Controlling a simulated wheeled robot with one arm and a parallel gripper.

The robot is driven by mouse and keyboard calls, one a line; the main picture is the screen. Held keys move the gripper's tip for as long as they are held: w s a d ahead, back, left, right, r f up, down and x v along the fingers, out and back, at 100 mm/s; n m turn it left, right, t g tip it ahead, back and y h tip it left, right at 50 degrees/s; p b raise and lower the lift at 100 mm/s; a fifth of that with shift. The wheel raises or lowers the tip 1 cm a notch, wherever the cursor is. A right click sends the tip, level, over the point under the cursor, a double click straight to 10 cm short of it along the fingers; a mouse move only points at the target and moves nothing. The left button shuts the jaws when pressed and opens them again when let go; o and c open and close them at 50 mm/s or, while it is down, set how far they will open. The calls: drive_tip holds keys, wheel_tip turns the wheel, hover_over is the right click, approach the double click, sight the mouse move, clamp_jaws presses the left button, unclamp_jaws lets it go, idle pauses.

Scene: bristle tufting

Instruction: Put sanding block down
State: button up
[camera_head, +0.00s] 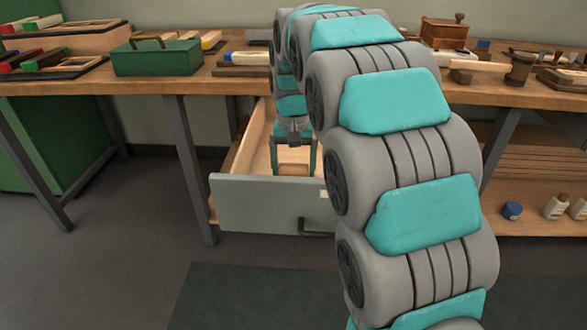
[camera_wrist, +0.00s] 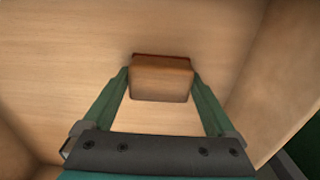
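The sanding block (camera_wrist: 161,82) is a small brown wooden block with a darker top edge. In the wrist view it sits between the two green fingers of my gripper (camera_wrist: 160,76), which lie against its left and right sides. A pale wooden surface, the inside of the drawer, is close behind it; whether the block touches it I cannot tell. In the head view my gripper (camera_head: 294,155) points down inside the open drawer (camera_head: 262,200), which has a grey front.
The drawer's wooden side walls (camera_wrist: 285,70) stand close around my gripper. The workbench (camera_head: 150,82) above carries a green toolbox (camera_head: 157,58), trays and tools. A lower shelf (camera_head: 540,222) at right holds bottles and a blue-lidded jar (camera_head: 511,210). The floor in front is clear.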

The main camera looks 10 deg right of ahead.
sight(293, 169)
drive_tip(key=shift+o, duration=0.3)
drive_tip(key=shift+r, duration=0.4)
wheel_tip(293, 169, up, 12)
drive_tip(key=shift+f, duration=0.25)
drive_tip(key=shift+s, duration=0.1)
